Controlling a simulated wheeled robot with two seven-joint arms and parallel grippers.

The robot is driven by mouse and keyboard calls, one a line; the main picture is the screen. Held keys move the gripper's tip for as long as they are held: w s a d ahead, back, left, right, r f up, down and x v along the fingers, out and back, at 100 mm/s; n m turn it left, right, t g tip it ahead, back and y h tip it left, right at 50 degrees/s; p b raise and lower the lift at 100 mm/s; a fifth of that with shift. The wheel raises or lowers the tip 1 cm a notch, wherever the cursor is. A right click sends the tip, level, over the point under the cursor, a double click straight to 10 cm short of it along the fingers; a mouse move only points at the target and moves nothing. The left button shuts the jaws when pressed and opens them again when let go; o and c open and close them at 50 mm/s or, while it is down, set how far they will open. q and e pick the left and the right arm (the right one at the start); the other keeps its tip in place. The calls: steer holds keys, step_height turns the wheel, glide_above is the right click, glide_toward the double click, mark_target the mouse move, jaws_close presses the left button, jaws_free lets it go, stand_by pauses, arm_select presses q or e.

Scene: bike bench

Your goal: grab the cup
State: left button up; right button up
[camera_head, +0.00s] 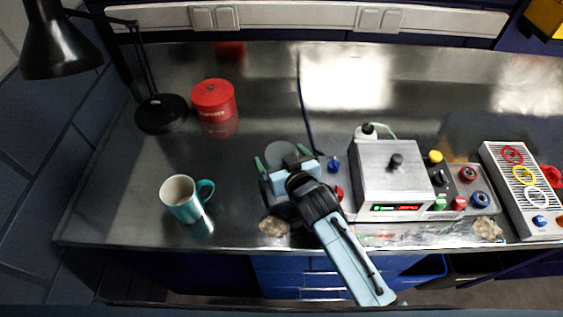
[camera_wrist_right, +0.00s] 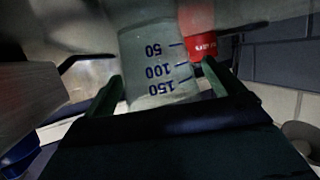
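A teal mug (camera_head: 183,208) with its handle to the right stands upright on the metal bench at the left. A clear beaker (camera_wrist_right: 158,65) with blue marks 50, 100 and 150 stands in front of my right gripper (camera_wrist_right: 165,88); its round top (camera_head: 281,152) shows in the head view. My right gripper (camera_head: 281,160) is open, with its green fingers on either side of the beaker. I see a small gap at the fingers, but contact is hard to tell. The mug is well to the left of this gripper. My left gripper is not in view.
A red canister (camera_head: 214,100) and a black desk lamp (camera_head: 160,113) stand at the back left. A grey box with a lit display (camera_head: 391,180) and coloured knobs is to the right. The bench around the mug is clear.

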steer(key=c, duration=0.9)
steer(key=shift+r, duration=0.1)
